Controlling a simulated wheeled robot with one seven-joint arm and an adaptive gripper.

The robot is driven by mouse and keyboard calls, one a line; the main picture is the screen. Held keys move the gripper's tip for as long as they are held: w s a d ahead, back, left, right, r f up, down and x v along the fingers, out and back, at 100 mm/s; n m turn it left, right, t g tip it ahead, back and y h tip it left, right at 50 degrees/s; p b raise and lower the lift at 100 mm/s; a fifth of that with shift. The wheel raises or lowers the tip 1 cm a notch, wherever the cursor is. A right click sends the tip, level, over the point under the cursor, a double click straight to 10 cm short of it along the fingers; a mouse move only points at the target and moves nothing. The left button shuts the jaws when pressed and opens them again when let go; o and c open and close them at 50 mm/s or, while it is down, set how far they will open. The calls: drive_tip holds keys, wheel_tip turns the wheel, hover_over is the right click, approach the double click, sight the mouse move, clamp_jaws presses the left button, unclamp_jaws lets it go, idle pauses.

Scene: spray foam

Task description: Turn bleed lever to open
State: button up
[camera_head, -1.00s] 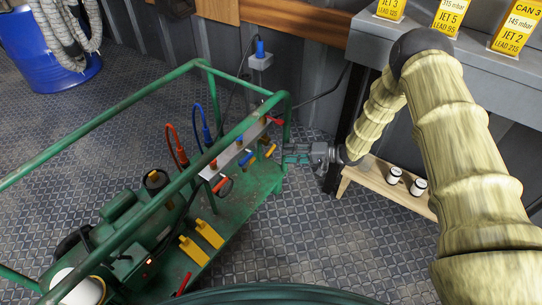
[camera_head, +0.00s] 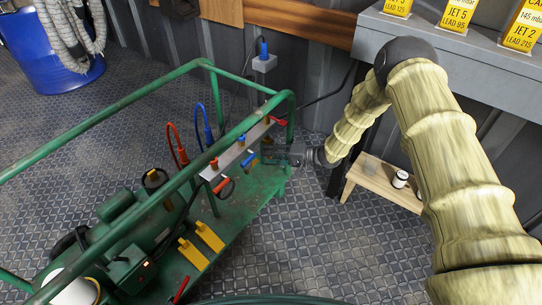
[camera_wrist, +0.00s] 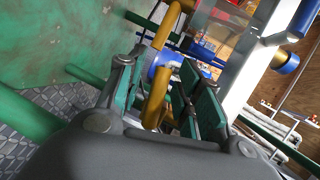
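The manifold (camera_head: 238,149), a pale metal bar with coloured levers, is fixed to the green frame. A yellow lever (camera_wrist: 155,98) shows in the wrist view, running between the fingers of my gripper (camera_wrist: 157,75). The fingers stand apart, with gaps beside the lever, so my gripper looks open around it. A blue lever (camera_head: 248,159), a red lever (camera_head: 277,121) and another red lever (camera_head: 221,187) sit nearby. No label shows which is the bleed lever.
The green tubular frame (camera_head: 150,193) surrounds the machine, and its upright stands close to my gripper. A low wooden bench (camera_head: 372,175) with a white cup (camera_head: 400,179) stands to the right.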

clamp_jaws()
drive_tip(key=shift+p, duration=0.4)
drive_tip(key=shift+f+n+t+h+p, duration=0.2)
drive_tip(key=shift+n+t+h+p, duration=0.15)
drive_tip(key=shift+n+p, duration=0.25)
drive_tip(key=n+p, duration=0.1)
drive_tip(key=f+n+t+h+p, duration=0.1)
drive_tip(key=p, duration=0.1)
drive_tip(key=shift+w+d, duration=0.25)
drive_tip(key=shift+d, duration=0.05)
drive_tip(key=shift+w+d+f+n+t+h+p, duration=0.4)
drive_tip(key=shift+n+t+h+p, duration=0.25)
drive_tip(key=shift+n, duration=0.5)
drive_tip(key=shift+w+d+f+n+t+h+p, duration=0.35)
drive_tip(key=shift+w+n+t+h+p, duration=0.35)
drive_tip(key=shift+n, duration=0.5)
drive_tip(key=shift+w+d+f+n+t+h+p, duration=0.35)
drive_tip(key=shift+n+t+p, duration=0.45)
drive_tip(key=shift+n, duration=0.35)
